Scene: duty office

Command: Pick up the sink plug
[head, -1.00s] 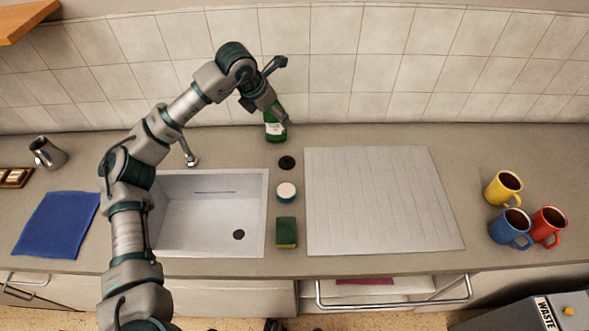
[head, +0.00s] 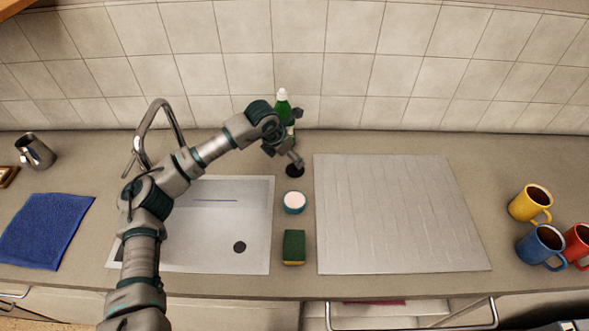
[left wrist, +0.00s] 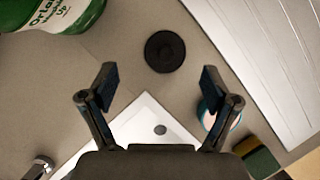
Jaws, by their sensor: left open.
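The sink plug, a round black disc (head: 295,172), lies flat on the counter between the sink and the ribbed drainboard, behind a small white-topped tub. My left gripper (head: 297,161) is just above it and covers part of it in the head view. In the left wrist view the whole plug (left wrist: 165,51) shows just beyond the fingertips, near the middle of the gap. The left gripper (left wrist: 158,74) is open and empty, its fingers apart on either side. My right gripper is not in view.
A green washing-up bottle (head: 283,107) stands close behind the left gripper. The tub (head: 294,202) and a green sponge (head: 293,247) are in front of the plug. The sink (head: 215,233) is left, the drainboard (head: 400,215) right. Mugs (head: 541,243) stand far right.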

